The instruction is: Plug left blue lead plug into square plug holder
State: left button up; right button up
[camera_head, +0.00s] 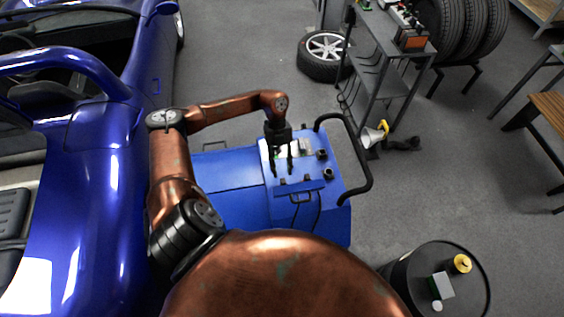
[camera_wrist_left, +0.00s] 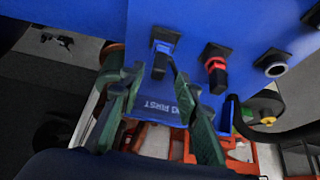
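The blue lead plug (camera_wrist_left: 162,58) sits at a black-edged socket on the blue panel (camera_wrist_left: 200,20) in the left wrist view. My left gripper (camera_wrist_left: 155,74) is open. Its two green-black fingers point toward this plug, with their tips on either side of it; I cannot tell whether they touch it. A red plug (camera_wrist_left: 215,70) sits in the socket to its right. Further right is an empty-looking holder with a round opening (camera_wrist_left: 275,66). In the head view my left gripper (camera_head: 283,166) reaches down over the cart's panel, hiding part of it. My right gripper is out of view.
The blue cart (camera_head: 232,173) has a black handle (camera_head: 362,165) curving around its right side. A blue car (camera_head: 90,170) stands close on the left. A black drum (camera_head: 410,280) is at the lower right. A dark shelf (camera_head: 390,80) stands behind.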

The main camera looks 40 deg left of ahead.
aim_at(283, 179)
pick_arm(q)
jog(key=x, duration=0.3)
jog(key=shift+s, duration=0.1)
jog(key=shift+s+d+f+b, duration=0.2)
jog(key=shift+f+b, duration=0.15)
jog(key=shift+f, duration=0.3)
jog(key=shift+d+f, duration=0.1)
jog(key=shift+f, duration=0.1)
jog(key=shift+s+d+f, duration=0.1)
jog(key=shift+f, duration=0.05)
grip_shut()
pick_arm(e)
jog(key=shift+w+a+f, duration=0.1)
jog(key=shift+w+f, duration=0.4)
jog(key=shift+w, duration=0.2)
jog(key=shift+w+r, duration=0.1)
